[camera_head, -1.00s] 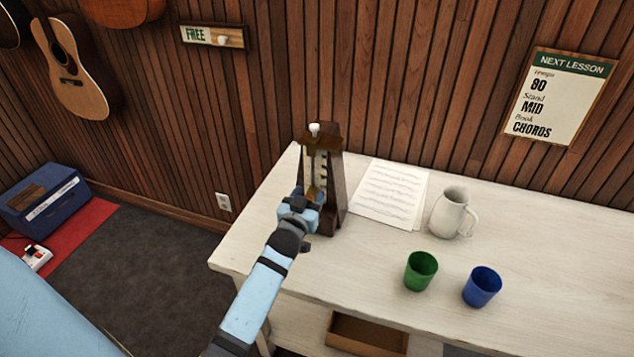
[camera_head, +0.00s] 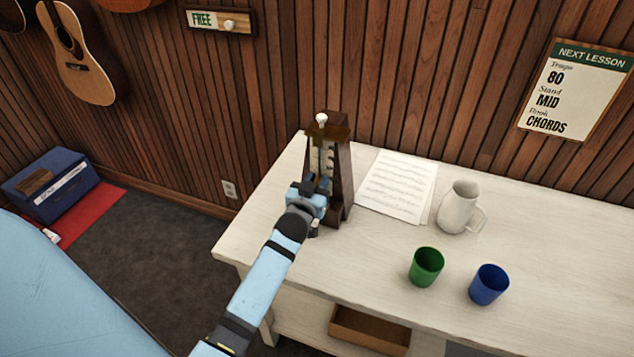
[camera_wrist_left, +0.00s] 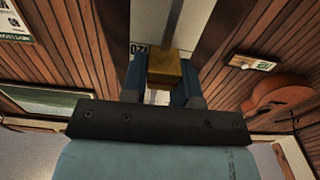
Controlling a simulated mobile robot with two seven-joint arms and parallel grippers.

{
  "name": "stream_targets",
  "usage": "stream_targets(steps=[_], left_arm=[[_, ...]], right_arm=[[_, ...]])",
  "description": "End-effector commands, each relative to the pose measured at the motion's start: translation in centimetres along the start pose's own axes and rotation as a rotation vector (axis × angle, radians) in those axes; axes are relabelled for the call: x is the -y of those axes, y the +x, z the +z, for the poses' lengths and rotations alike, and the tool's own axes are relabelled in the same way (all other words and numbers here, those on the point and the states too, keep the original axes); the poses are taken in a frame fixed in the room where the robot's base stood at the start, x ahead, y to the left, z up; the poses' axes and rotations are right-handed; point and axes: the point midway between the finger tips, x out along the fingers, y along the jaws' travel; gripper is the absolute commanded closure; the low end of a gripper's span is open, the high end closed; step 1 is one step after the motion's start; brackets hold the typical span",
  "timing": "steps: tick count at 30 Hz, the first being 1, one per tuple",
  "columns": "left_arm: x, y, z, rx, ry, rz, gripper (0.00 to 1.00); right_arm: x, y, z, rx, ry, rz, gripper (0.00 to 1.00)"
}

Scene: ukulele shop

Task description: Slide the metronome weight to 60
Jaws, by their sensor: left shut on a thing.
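The metronome (camera_head: 341,180) is a dark wooden tapered case with a pale scale face and a white knob on top. It stands upright near the left end of the white table. My left gripper (camera_head: 313,188) is at the lower front of its face. In the left wrist view its blue fingers (camera_wrist_left: 163,78) are shut on the brass weight (camera_wrist_left: 165,72), one on each side. The grey rod (camera_wrist_left: 174,22) runs through the weight. An upside-down label reading 120 shows beside it; other marks are hidden or too small to read. My right gripper is out of view.
Sheet music (camera_head: 397,185), a white pitcher (camera_head: 458,208), a green cup (camera_head: 426,267) and a blue cup (camera_head: 489,285) are right of the metronome on the table (camera_head: 560,262). A lesson poster (camera_head: 572,92) reads 80, MID, CHORDS. The wood wall is close behind.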

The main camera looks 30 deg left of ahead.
Motion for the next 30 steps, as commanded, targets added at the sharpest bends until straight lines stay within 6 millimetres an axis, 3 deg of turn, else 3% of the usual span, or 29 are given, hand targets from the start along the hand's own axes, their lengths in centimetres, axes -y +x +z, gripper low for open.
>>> stream_targets(steps=[13, 16, 25, 26, 29, 30], left_arm=[[0.0, 0.1, -9.2, -0.005, 0.000, 0.000, 1.00], [0.0, 0.1, -10.0, -0.005, 0.000, 0.000, 1.00], [0.0, 0.1, -9.7, -0.003, 0.001, 0.000, 1.00], [0.0, 0.1, -9.7, -0.003, 0.000, 0.000, 0.70], [0.0, 0.1, -9.7, -0.002, 0.000, 0.000, 0.47], [0.0, 0.1, -9.7, -0.002, 0.000, 0.000, 0.47]], right_arm=[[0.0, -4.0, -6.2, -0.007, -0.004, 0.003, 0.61], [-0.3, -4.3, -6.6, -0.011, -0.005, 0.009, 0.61], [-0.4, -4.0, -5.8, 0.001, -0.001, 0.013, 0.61], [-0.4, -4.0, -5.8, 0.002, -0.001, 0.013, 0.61], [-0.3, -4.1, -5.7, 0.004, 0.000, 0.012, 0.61], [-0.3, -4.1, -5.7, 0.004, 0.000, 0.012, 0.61]])
